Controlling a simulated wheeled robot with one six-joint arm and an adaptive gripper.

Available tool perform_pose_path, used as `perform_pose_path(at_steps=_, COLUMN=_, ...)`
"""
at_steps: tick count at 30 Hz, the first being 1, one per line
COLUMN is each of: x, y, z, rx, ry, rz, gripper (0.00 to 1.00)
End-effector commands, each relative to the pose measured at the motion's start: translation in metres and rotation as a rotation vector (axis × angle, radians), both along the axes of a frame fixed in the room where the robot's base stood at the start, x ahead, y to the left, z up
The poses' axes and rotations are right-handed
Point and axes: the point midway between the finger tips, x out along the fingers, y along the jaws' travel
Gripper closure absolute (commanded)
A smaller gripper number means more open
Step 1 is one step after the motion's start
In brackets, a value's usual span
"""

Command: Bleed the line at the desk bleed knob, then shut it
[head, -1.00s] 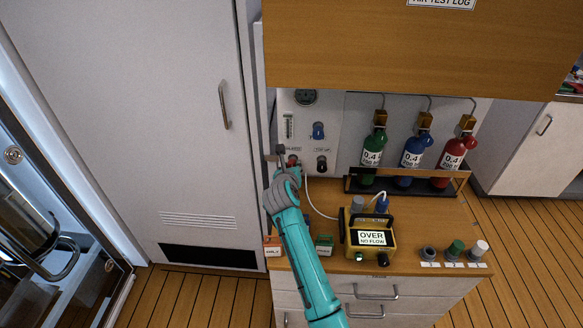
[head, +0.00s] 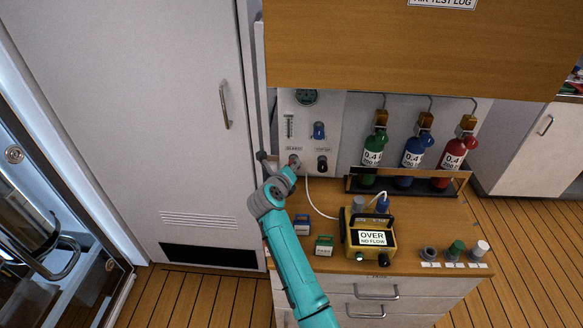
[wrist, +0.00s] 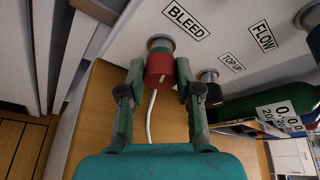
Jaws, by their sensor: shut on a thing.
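The red bleed knob (wrist: 160,67) sits on the white panel under a BLEED label (wrist: 186,20) in the wrist view. My gripper (wrist: 160,88) has one finger on each side of the knob and is shut on it. A pale line mark shows on the knob's near edge. In the head view the knob (head: 293,160) shows as a small red spot just beyond my gripper (head: 290,168), which partly hides it. The yellow meter (head: 371,236) on the desk reads OVER, NO FLOW. A white tube (head: 312,200) runs from below the knob towards the meter.
A black top-up knob (head: 322,163) and a blue flow knob (head: 318,130) are close by on the panel. Green, blue and red bottles (head: 452,152) stand in a rack to the right. Small boxes (head: 324,245) and several caps (head: 455,250) lie along the desk front.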

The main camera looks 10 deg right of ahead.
Motion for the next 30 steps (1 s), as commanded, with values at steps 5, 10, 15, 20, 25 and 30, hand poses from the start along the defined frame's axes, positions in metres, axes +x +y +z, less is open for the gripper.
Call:
perform_pose_path(at_steps=5, x=0.0001, y=0.0009, z=-0.0009, rx=-0.058, ry=0.02, rz=0.001, gripper=1.0)
perform_pose_path(at_steps=10, x=0.0001, y=0.0008, z=-0.0012, rx=-0.082, ry=0.028, rz=0.0, gripper=1.0)
perform_pose_path(at_steps=15, x=0.0001, y=0.0007, z=-0.0013, rx=-0.086, ry=0.03, rz=0.001, gripper=1.0)
perform_pose_path(at_steps=20, x=0.0001, y=0.0007, z=-0.0013, rx=-0.085, ry=0.029, rz=0.001, gripper=1.0)
perform_pose_path(at_steps=25, x=0.0001, y=0.0007, z=-0.0012, rx=-0.085, ry=0.029, rz=0.001, gripper=0.41)
perform_pose_path(at_steps=30, x=0.0002, y=0.0006, z=-0.0008, rx=-0.084, ry=0.029, rz=0.0, gripper=0.41)
